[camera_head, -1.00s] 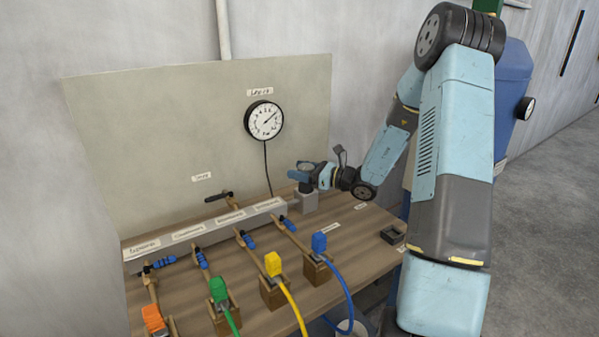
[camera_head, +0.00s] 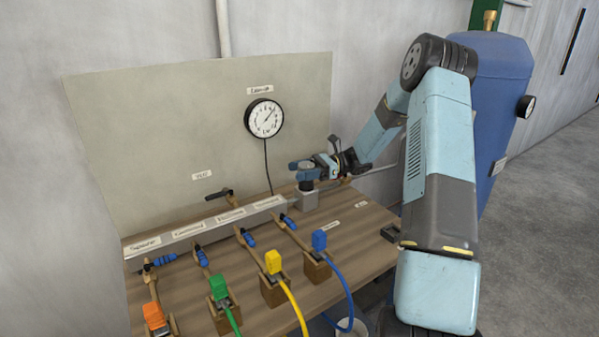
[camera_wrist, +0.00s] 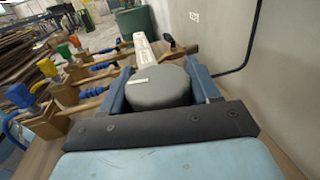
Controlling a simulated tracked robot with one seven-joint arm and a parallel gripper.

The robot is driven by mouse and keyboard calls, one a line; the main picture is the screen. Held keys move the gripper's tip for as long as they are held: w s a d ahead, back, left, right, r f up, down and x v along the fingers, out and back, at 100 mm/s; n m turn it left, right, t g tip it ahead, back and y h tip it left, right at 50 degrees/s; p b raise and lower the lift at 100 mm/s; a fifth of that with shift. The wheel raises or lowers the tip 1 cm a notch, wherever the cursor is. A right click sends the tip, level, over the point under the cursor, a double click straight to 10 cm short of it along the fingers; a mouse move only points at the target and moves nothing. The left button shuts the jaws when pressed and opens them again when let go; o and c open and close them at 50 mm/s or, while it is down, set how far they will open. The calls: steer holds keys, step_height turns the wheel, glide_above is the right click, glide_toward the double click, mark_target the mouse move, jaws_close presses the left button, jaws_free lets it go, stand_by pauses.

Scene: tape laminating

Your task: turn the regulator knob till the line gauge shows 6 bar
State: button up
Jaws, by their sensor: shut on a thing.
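The regulator knob (camera_wrist: 158,87) is a dark grey round cap with a small pale mark, seen large in the wrist view. My gripper (camera_wrist: 163,84) has a blue finger on each side of it and is shut on it. In the head view my gripper (camera_head: 305,178) is at the right end of the manifold, over the grey regulator block (camera_head: 307,200), and mostly hides the knob. The round white line gauge (camera_head: 264,118) hangs on the back panel. Its needle points to the upper right; the numbers are too small to read.
Orange, green, yellow (camera_head: 273,262) and blue (camera_head: 319,241) connectors stand on the bench front, some with hoses. A dark tray (camera_head: 391,233) sits at the bench's right edge. A blue tank (camera_head: 500,100) stands behind my arm.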

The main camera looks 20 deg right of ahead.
mark_target(301, 166)
steer(key=shift+s+n+g, duration=0.1)
steer(key=shift+n+g, duration=0.2)
steer(key=shift+g, duration=0.2)
steer(key=o, duration=1)
steer(key=shift+c, duration=0.2)
steer(key=shift+r, duration=0.35)
step_height(301, 166, up, 2)
steer(key=shift+r, duration=0.15)
steer(key=s+r, duration=1)
steer(key=s, duration=0.4)
